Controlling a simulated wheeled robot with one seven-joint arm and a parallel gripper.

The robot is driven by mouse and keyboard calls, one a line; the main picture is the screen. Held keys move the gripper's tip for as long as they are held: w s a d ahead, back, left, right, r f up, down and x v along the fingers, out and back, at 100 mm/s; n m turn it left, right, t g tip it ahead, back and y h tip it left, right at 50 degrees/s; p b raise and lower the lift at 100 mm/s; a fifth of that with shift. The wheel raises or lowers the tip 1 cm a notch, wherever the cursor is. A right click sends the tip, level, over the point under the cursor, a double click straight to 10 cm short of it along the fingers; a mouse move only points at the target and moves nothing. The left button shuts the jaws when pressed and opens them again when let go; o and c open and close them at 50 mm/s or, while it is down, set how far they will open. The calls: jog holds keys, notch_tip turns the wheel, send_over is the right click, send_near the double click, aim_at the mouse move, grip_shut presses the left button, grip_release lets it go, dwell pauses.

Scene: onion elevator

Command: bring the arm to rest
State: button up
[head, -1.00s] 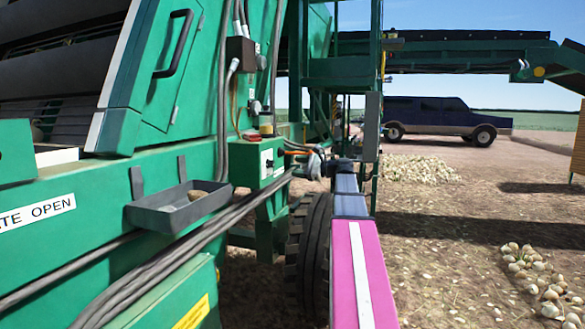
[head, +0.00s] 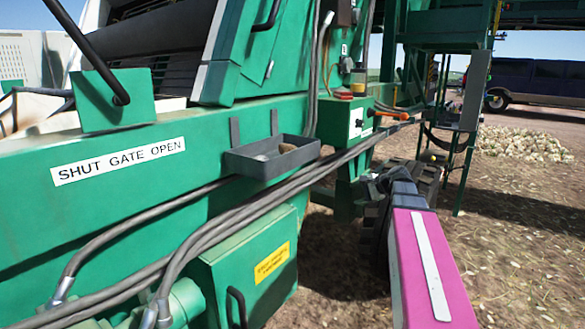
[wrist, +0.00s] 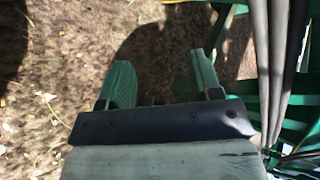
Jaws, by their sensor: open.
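My arm with a pink link reaches forward along the right side of the green machine (head: 230,140) in the head view. My gripper (wrist: 160,80) shows in the wrist view, its two green fingers apart with nothing between them. Beneath it is brown soil with dark shadows. In the head view the gripper itself is hard to make out at the far end of the arm, near the machine's wheel (head: 405,175).
Grey cables run along the machine's side, close to my gripper in the wrist view (wrist: 285,60). A grey tray (head: 245,162) sticks out from the side. A black lever (head: 88,52) stands over the "SHUT GATE OPEN" label (head: 118,161). Open ground lies right, with an onion heap (head: 525,143) and dark vehicle (head: 540,80).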

jog(key=s+a+f+n+g+h, duration=0.3)
jog(key=s+f+n+h, duration=0.1)
jog(key=s+f, duration=0.6)
jog(key=s+a+f+n+g+h, duration=0.3)
jog(key=s+f, duration=0.7)
jog(key=f, duration=0.7)
jog(key=n+h, duration=0.2)
jog(key=n, duration=0.2)
jog(key=shift+s+a+n+h, duration=0.3)
jog(key=shift+s+a, duration=0.05)
jog(key=shift+s, duration=0.05)
